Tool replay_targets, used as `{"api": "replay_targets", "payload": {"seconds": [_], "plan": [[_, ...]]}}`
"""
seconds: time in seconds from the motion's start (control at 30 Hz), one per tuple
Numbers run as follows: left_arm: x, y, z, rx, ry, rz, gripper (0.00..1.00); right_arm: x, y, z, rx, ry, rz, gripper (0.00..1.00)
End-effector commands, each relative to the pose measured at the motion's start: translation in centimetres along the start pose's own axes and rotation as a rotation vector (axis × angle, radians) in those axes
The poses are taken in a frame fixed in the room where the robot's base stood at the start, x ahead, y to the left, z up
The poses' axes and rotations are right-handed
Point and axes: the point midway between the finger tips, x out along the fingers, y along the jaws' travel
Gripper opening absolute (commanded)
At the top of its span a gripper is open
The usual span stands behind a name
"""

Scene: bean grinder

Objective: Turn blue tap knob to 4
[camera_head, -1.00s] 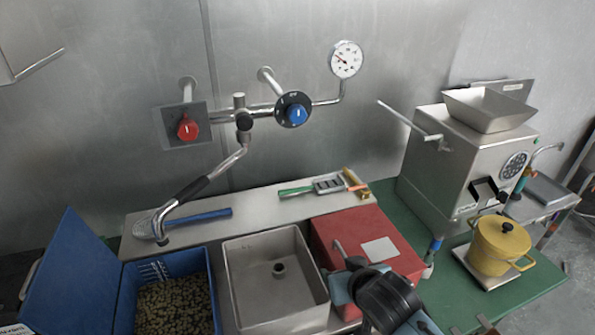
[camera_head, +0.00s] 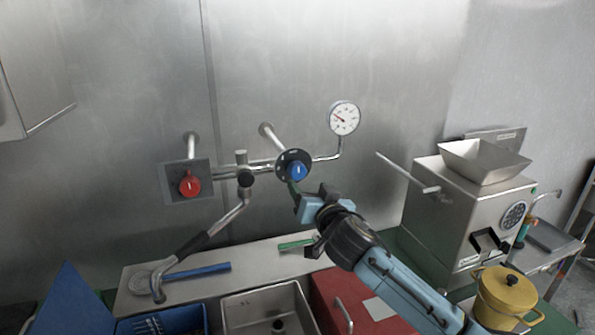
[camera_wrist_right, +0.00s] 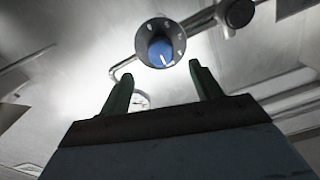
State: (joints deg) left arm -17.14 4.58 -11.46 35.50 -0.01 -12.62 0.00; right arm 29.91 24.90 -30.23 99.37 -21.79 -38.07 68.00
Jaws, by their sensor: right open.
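The blue tap knob (camera_head: 297,171) sits on a round black dial on the wall piping, with a white pointer line on its face. In the right wrist view the blue knob (camera_wrist_right: 160,52) and its dial show ahead of the fingertips; the dial marks are too small to read. My right gripper (camera_head: 296,194) is just below and in front of the knob. Its green fingers are open in the right wrist view (camera_wrist_right: 158,85), apart from the knob with nothing between them. My left gripper is not in view.
A red knob (camera_head: 190,184) on a square plate is left of the blue one. The faucet spout (camera_head: 205,240) hangs between them. A pressure gauge (camera_head: 344,118) is up and right. A grinder (camera_head: 465,215) and yellow pot (camera_head: 506,295) stand at the right; a sink (camera_head: 262,308) is below.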

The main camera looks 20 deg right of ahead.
Motion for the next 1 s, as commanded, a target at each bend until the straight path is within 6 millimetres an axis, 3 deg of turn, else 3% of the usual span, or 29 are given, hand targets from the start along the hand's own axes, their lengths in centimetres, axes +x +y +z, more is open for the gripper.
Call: {"api": "replay_targets", "payload": {"seconds": [0.5, 0.7, 1.0], "plan": [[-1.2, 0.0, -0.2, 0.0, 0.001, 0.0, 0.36, 7.4, -0.1, 0.0, 0.001, -0.001, 0.001, 0.64], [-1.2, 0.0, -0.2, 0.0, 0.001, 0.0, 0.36, 8.8, 0.0, 0.0, 0.001, -0.001, 0.001, 0.64], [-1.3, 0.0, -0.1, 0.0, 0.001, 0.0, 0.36, 9.2, 0.0, 0.1, 0.001, -0.002, 0.0, 0.64]]}}
